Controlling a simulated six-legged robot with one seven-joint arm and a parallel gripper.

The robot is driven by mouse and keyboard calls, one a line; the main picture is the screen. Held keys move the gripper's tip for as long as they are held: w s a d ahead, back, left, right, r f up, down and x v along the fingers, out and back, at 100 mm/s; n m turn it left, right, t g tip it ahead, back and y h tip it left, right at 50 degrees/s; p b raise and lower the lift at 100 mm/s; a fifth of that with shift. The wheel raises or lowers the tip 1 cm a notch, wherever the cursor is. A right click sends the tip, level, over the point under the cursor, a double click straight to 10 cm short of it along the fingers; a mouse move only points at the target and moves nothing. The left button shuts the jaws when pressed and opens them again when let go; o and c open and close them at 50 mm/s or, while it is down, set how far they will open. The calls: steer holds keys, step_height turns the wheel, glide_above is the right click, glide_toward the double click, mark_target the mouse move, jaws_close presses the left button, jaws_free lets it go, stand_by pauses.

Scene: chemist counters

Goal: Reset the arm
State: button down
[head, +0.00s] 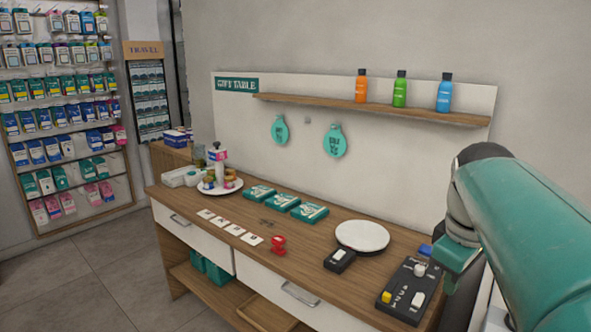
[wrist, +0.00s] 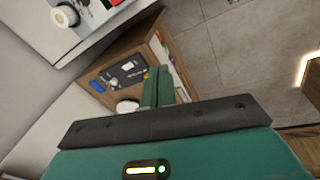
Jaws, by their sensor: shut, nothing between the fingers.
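My arm, teal with a grey joint, reaches in from the right edge in the head view, over the right end of the gift table (head: 330,285). In the wrist view my gripper (wrist: 160,86) shows as two teal fingers close together beyond a dark bar. It is shut and empty. Beyond the fingers lie the table's end, a black switch panel (wrist: 124,72) and part of a round white plate (wrist: 127,106). The fingers are not clearly seen in the head view.
The head view shows the switch panel (head: 410,287), white plate (head: 362,236), black device (head: 339,260), red stamp (head: 278,244), cards and teal boxes on the table. A shelf (head: 380,110) with three bottles is on the wall. Grey floor (head: 90,265) is clear at left.

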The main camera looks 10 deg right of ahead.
steer(key=s+a+f+m+t, duration=0.2)
steer(key=a+f, duration=0.3)
steer(key=a, duration=0.3)
steer(key=s+a+f+m+t+y, duration=0.1)
steer(key=s+a+f+m, duration=0.2)
steer(key=a, duration=0.6)
step_height(320, 180, down, 2)
steer(key=shift+s+a+f+t, duration=0.2)
steer(key=shift+s+t, duration=0.1)
steer(key=shift+t, duration=0.1)
steer(key=shift+d, duration=0.15)
